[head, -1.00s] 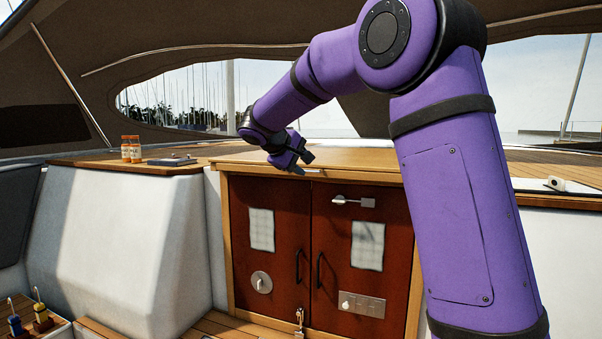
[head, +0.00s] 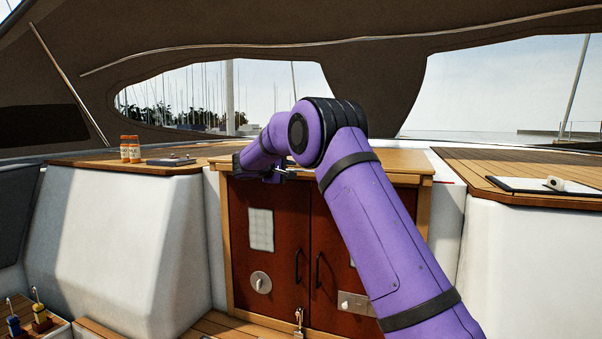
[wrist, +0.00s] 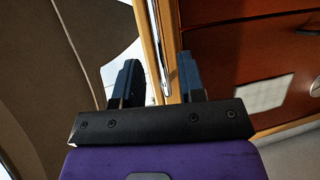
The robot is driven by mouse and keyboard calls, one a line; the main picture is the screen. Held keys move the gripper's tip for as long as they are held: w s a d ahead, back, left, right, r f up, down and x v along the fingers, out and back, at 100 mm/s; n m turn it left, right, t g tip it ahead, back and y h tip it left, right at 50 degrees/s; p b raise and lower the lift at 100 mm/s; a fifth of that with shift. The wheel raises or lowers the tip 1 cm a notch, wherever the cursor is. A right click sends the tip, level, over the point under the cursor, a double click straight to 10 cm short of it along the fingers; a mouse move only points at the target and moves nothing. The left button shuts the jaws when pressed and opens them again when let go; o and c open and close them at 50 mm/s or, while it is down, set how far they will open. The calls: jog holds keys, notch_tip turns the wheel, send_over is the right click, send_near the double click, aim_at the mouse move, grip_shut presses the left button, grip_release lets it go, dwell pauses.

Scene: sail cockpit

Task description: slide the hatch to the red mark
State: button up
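The wooden hatch (head: 405,159) lies flat above the two red-brown doors. A thin red mark (head: 446,183) shows on the white ledge just right of the hatch's right end. My gripper (head: 284,174) is low at the hatch's front edge, left of the middle, and partly hidden by my own arm. In the wrist view my gripper (wrist: 158,80) has its two dark fingers apart. The hatch's wooden edge (wrist: 148,35), with a pale metal strip along it, passes between the fingers. I cannot tell whether either finger touches it.
Two orange-and-white jars (head: 130,149) and a dark flat book-like object (head: 170,161) stand on the left ledge. Door handles (head: 318,270) and a padlock (head: 299,320) are below the hatch. The ledge around the red mark looks clear.

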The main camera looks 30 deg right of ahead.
jog(key=shift+x, duration=2.85)
grip_shut()
